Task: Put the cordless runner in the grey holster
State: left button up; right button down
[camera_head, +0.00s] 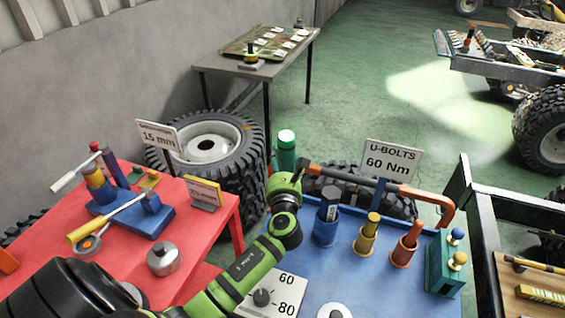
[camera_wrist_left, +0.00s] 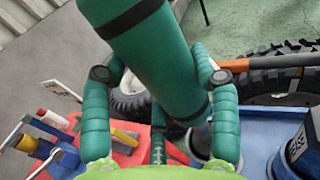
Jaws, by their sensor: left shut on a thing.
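My left gripper (camera_head: 286,182) is shut on a green cylindrical tool, the cordless runner (camera_head: 287,148), which has a bright green top end. It is held about upright above the far left edge of the blue table. In the left wrist view the fingers (camera_wrist_left: 160,105) lie around the runner's teal body (camera_wrist_left: 150,50), which has a black band and leans a little. A grey cylindrical part (camera_wrist_left: 199,142) shows just beyond its lower end; I cannot tell whether it is the grey holster or part of the tool. My right gripper is not in view.
The blue table (camera_head: 385,296) carries blue (camera_head: 326,232), yellow (camera_head: 365,240) and red (camera_head: 403,254) holders with things in them. A long orange-handled bar (camera_head: 395,186) crosses behind them. A "U-BOLTS 60 Nm" sign (camera_head: 390,160) stands behind. A red table (camera_head: 205,245) with tools is left.

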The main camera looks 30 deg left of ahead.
pick_arm(q)
jog(key=o, duration=1.7)
jog(key=shift+s, duration=0.1)
jog(key=shift+d, duration=0.1)
jog(key=shift+b+v, duration=1.2)
jog(key=shift+v, duration=4.75)
jog(key=shift+r, duration=0.1)
